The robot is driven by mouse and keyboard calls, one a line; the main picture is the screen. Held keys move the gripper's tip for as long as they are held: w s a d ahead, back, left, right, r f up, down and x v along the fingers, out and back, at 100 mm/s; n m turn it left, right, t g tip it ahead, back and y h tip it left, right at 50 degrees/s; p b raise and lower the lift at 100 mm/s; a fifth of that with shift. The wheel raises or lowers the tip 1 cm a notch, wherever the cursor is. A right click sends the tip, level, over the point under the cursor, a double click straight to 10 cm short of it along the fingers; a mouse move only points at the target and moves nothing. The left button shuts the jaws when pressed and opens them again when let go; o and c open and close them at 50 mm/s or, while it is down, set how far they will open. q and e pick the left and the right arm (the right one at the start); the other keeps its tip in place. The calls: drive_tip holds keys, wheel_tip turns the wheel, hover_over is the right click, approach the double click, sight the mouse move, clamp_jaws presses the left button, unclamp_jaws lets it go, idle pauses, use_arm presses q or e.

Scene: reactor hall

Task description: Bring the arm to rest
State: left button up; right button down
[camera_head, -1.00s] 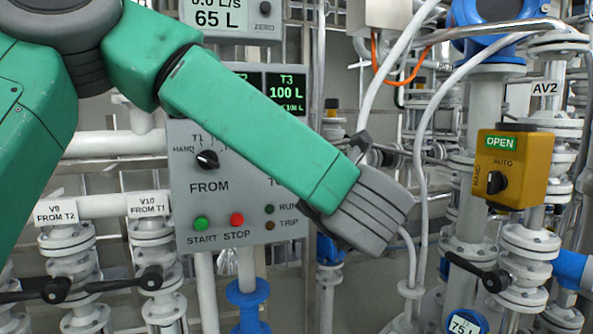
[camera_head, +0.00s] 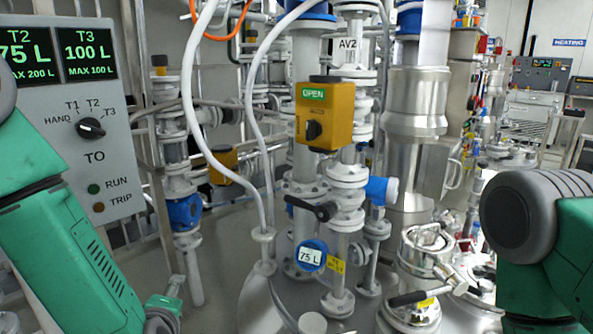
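My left arm (camera_head: 70,255) comes in at the left, green, slanting down past the panel to the lower edge. A small green and grey part of it (camera_head: 165,303) shows at the bottom, but no fingers are visible. My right arm (camera_head: 545,235) shows at the right edge as a grey ribbed joint with green links. Its far end is out of the picture. Neither gripper can be seen, and I cannot tell whether either holds anything.
A grey control panel (camera_head: 117,160) with a TO knob stands beside my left arm. A yellow AV2 box (camera_head: 325,113) reads OPEN. A steel vessel (camera_head: 420,262) stands left of my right arm.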

use_arm(q)
drive_tip(key=s+f+m+g+h, duration=0.2)
drive_tip(key=s+f+m+g, duration=0.2)
drive_tip(key=s+f+m, duration=0.45)
drive_tip(key=s+a+f+m+g, duration=0.1)
drive_tip(key=s+f+m+g, duration=0.1)
drive_tip(key=s, duration=0.5)
drive_tip(key=s+a+f+m+g+p, duration=0.1)
drive_tip(key=s+f+m+g, duration=0.2)
drive_tip(key=s, duration=0.5)
drive_tip(key=s+a+f+m+g+h+p, duration=0.1)
drive_tip(key=s+a+f+m+g, duration=0.1)
drive_tip(key=s+f+m, duration=0.2)
drive_tip(key=s+f, duration=0.2)
drive_tip(key=s, duration=0.1)
drive_tip(key=shift+s+g, duration=0.3)
drive_tip(key=shift+f, duration=0.1)
